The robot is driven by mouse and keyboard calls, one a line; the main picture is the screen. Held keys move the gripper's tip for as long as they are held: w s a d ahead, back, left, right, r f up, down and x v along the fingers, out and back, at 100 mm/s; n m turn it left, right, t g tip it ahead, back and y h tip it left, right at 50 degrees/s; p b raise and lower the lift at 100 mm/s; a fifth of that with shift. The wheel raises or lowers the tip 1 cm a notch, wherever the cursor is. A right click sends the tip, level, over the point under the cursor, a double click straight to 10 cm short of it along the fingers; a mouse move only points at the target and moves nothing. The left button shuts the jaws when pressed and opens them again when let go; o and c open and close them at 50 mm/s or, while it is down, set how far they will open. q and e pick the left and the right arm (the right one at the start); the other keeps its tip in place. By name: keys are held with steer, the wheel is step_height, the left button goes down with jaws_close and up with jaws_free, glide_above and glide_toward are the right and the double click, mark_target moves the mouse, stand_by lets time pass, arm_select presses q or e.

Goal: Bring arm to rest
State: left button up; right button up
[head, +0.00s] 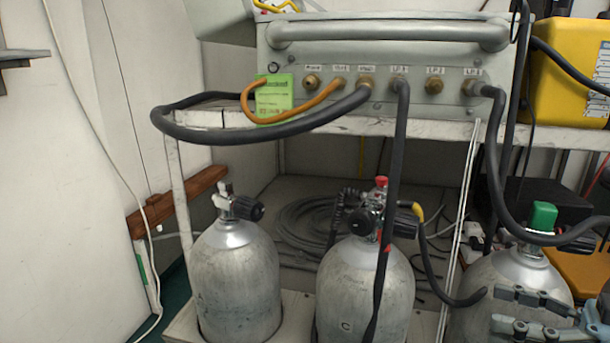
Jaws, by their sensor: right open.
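My right gripper (497,307) is at the bottom right corner. Its two blue-grey fingers point left, one above the other, with a gap between them. It is open, and nothing shows between the fingers. It is in front of the right gas cylinder (483,275), which has a green valve knob (543,215), and hides part of its lower body. I cannot tell whether it touches the cylinder. Part of my right arm shows at the right edge. I make out no left gripper; a dark grey piece at the upper left edge is unclear.
A grey air panel (390,65) with hoses and a green tag (274,97) stands on a white-topped rack (330,124). Left (237,285) and middle (364,290) cylinders stand below. Black hoses (395,190) hang in front. A yellow case (570,70) is at right.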

steer(key=s+a+f+m+g+h, duration=0.2)
steer(key=s+f, duration=0.4)
steer(key=f, duration=0.4)
steer(key=s+a+f+m+g+h, duration=0.1)
steer(key=s+a+f+g+h, duration=0.15)
steer(key=s+f, duration=0.65)
steer(key=s+d+f+m+g+h, duration=0.2)
steer(key=s+f+m+g+h, duration=0.3)
steer(key=s+f, duration=0.8)
steer(key=s+d+f+m+h, duration=0.2)
steer(key=d+f+h, duration=0.1)
steer(key=d+h, duration=0.25)
arm_select(q)
steer(key=s+r+p, duration=0.1)
steer(key=s+p, duration=1.2)
steer(key=p, duration=0.1)
steer(key=shift+s+a+r+p, duration=0.15)
steer(key=shift+s+r+p, duration=0.1)
steer(key=shift+r+p, duration=0.1)
arm_select(e)
steer(key=s+r, duration=0.2)
steer(key=s, duration=1.1)
steer(key=shift+s+d+m+y, duration=0.2)
steer(key=shift+d+m+y, duration=0.1)
steer(key=shift+d, duration=0.15)
